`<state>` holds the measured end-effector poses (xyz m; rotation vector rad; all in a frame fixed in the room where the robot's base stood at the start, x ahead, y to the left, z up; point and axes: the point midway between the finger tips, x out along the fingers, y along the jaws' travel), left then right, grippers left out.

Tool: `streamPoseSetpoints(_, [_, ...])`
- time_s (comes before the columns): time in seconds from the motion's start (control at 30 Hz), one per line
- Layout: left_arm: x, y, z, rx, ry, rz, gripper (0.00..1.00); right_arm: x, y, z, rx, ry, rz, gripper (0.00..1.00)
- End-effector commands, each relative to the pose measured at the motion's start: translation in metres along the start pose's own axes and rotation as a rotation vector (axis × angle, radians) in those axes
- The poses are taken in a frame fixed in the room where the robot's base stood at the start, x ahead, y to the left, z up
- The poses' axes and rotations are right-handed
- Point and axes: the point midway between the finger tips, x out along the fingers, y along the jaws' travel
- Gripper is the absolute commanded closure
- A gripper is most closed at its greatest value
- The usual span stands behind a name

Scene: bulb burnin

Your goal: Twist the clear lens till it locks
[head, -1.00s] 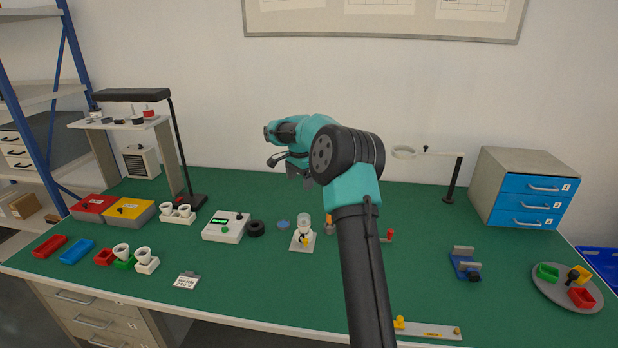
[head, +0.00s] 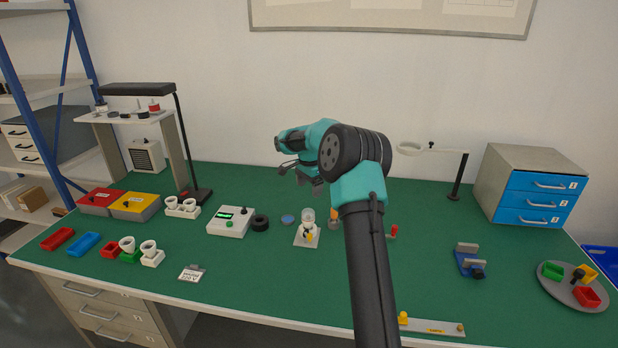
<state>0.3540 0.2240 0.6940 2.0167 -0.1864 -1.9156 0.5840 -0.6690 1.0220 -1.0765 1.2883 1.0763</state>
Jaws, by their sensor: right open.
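A clear lens (head: 308,215) tops a small fixture on a light square plate (head: 305,241), near the middle of the bench. A yellow part (head: 309,237) shows at the front of the fixture. My right gripper (head: 302,178) is open and empty, above and behind the lens in the head view, apart from it. I cannot tell from this view whether the lens is locked. My left gripper is not in view.
A blue disc (head: 287,219), a black ring (head: 260,223) and a white box with a green display (head: 230,222) lie left of the fixture. A ring on a stand (head: 457,178) is behind right. The bench's front middle is mostly clear.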

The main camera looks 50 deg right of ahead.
Motion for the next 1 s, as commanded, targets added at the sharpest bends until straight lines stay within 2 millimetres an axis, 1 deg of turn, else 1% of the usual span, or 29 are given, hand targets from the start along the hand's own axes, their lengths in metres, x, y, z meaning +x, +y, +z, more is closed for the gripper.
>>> streamPoseSetpoints(0.03, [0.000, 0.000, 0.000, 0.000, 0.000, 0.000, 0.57, 0.009, 0.000, 0.000, 0.000, -0.001, 0.003, 0.16])
streamPoseSetpoints(0.1, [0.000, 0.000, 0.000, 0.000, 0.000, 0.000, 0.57, 0.020, 0.000, 0.000, -0.001, -0.001, 0.003, 0.16])
streamPoseSetpoints(0.6, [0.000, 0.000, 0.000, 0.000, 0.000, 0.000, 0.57, 0.096, 0.000, 0.001, -0.001, -0.001, 0.001, 0.16])
streamPoseSetpoints(0.8, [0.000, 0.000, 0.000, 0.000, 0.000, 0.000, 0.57, 0.115, 0.000, 0.001, -0.001, -0.001, 0.000, 0.16])
streamPoseSetpoints(1.0, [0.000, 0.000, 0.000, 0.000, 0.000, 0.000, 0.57, 0.119, 0.000, 0.000, -0.001, 0.000, -0.001, 0.16])
